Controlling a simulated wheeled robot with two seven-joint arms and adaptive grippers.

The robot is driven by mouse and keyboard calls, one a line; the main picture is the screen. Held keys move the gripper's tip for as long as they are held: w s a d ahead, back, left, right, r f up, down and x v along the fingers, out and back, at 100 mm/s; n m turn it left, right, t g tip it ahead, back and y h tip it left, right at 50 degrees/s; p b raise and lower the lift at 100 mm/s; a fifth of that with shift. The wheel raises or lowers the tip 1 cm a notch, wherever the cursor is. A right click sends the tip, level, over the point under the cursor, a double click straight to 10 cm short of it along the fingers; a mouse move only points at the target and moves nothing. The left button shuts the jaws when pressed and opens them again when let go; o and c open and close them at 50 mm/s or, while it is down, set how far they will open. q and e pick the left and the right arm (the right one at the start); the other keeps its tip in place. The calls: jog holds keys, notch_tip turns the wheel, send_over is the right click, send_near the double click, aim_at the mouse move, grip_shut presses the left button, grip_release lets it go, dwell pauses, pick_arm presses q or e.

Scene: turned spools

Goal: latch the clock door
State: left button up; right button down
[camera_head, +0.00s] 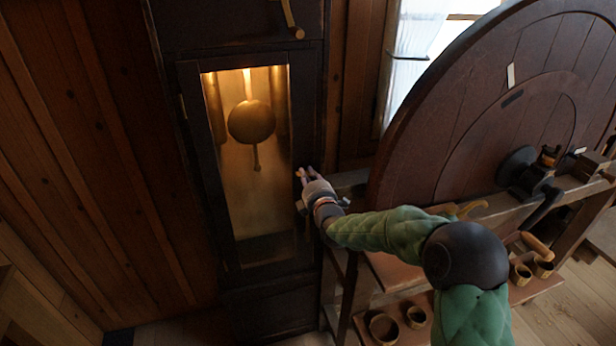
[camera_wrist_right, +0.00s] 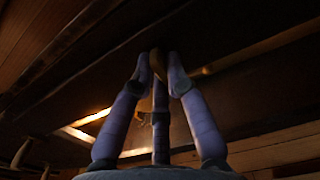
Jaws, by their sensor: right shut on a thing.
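The tall dark clock stands at centre left in the head view. Its door (camera_head: 304,112) has a dark wooden frame around a lit glass pane, with a round brass pendulum (camera_head: 251,121) behind it. The door looks flush with the case, though I cannot tell if a small gap is there. My right gripper (camera_head: 302,174) is at the door's right edge, about mid-height. In the right wrist view, its purple fingers (camera_wrist_right: 163,60) are closed around a brass latch (camera_wrist_right: 157,64), which they partly hide. The latch's angle is unclear. My left gripper is not in view.
A brass handle (camera_head: 291,19) is on the case above the door. A large round wooden wheel (camera_head: 460,110) stands at right on a wooden frame. Wooden cups (camera_head: 384,327) sit on low shelves beneath it. A bright window (camera_head: 425,40) is behind.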

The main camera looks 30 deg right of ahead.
jog(key=c, duration=1.2)
grip_release()
